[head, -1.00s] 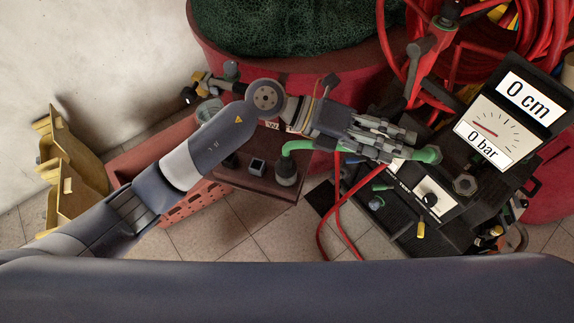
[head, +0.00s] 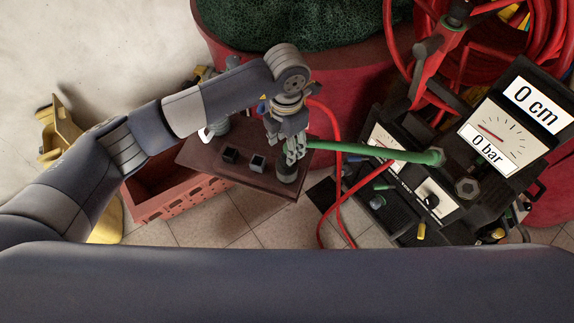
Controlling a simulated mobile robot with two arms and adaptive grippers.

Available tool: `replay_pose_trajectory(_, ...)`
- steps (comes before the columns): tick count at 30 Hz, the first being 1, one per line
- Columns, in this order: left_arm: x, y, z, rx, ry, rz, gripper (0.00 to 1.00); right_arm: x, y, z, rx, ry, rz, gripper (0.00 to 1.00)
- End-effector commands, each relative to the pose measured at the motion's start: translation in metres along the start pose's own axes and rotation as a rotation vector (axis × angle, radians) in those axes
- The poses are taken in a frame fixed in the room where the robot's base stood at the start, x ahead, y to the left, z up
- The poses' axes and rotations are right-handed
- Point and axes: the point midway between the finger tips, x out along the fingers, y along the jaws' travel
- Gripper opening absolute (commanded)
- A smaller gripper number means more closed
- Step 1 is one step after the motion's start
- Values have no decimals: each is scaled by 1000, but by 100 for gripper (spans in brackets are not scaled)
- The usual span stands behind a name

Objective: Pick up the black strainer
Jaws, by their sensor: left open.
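A dark, round, upright fitting (head: 288,171), which looks like the black strainer, stands near the right edge of the small brown table. A green hose (head: 350,148) runs from its top to the black gauge unit. My left gripper (head: 294,158) is open and points down right over the fitting, hiding its top and the hose end. I cannot tell whether the fingers touch it. My right gripper is not in view.
Two small dark square cups (head: 257,164) stand on the brown table (head: 222,172), left of the gripper. A red crate (head: 180,197) is below it. The black gauge unit (head: 440,185) and a red hose (head: 337,135) are to the right.

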Motion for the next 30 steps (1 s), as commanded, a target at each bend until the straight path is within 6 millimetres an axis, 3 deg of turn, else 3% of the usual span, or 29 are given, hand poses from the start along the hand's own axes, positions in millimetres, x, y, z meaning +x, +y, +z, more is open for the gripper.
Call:
replay_pose_trajectory(12, 50, 3, 4, -1, 0, -3, 49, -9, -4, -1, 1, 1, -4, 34)
replay_pose_trajectory(20, 53, 4, 5, 0, -2, -1, 49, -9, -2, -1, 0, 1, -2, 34)
replay_pose_trajectory(27, 53, 4, 5, 0, -2, -1, 0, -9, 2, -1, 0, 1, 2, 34)
replay_pose_trajectory(30, 53, 4, 5, 0, -3, -1, 0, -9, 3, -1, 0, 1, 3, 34)
